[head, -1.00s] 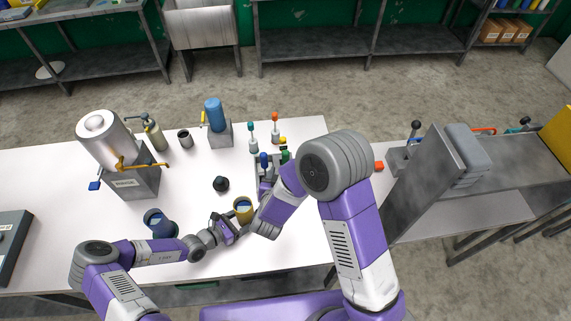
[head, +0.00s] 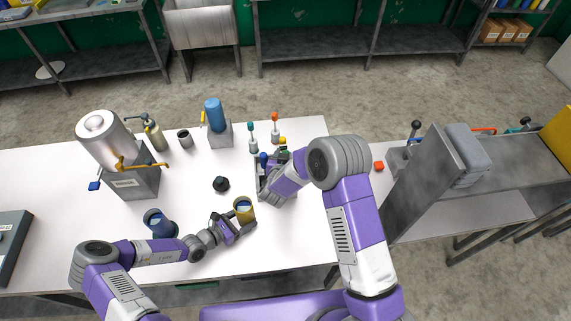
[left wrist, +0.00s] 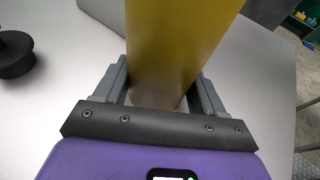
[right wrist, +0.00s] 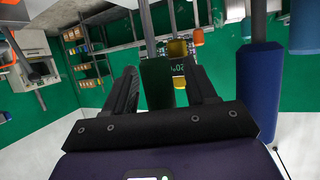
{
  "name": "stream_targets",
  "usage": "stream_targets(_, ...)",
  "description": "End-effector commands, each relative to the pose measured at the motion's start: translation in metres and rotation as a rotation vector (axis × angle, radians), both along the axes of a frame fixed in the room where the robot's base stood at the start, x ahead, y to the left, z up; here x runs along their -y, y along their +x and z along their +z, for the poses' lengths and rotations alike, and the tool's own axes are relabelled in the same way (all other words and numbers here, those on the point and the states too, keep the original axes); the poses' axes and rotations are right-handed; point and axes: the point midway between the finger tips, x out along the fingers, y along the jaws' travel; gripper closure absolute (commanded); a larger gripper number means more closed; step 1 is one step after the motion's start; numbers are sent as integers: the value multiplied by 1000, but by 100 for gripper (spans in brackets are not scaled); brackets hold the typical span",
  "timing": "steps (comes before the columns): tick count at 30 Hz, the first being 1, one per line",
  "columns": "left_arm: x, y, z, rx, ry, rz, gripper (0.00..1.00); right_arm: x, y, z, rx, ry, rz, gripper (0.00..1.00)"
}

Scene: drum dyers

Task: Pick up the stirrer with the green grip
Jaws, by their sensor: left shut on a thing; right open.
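The stirrer's green grip (right wrist: 157,82) shows in the right wrist view between the two fingers of my right gripper (right wrist: 163,88). The fingers are open, with a gap visible on the right side of the grip. In the head view my right gripper (head: 273,160) is at the stirrer rack (head: 262,190), and the green grip is mostly hidden by it. A blue grip (right wrist: 262,85) stands just right of the fingers in the right wrist view; it also shows in the head view (head: 263,158).
A blue cup (head: 160,224) and a small black knob-like object (head: 221,184) are on the white table. Stirrer-like items with teal (head: 251,128) and orange (head: 275,117) tops stand behind the rack. A metal drum (head: 103,140) stands at left.

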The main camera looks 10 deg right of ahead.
Motion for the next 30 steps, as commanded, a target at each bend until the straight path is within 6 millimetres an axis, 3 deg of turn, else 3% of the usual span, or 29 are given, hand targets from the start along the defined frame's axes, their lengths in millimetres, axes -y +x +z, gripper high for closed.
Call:
stream_targets(6,0,0,0,-1,1,0,52,0,0,0,-1,0,1,45)
stream_targets(16,0,0,0,-1,1,0,52,0,0,0,-1,1,1,96)
stream_targets(25,0,0,-1,-1,2,0,52,-1,0,5,1,0,2,96)
stream_targets(30,0,0,-1,-1,2,0,52,-1,1,33,5,2,2,96)
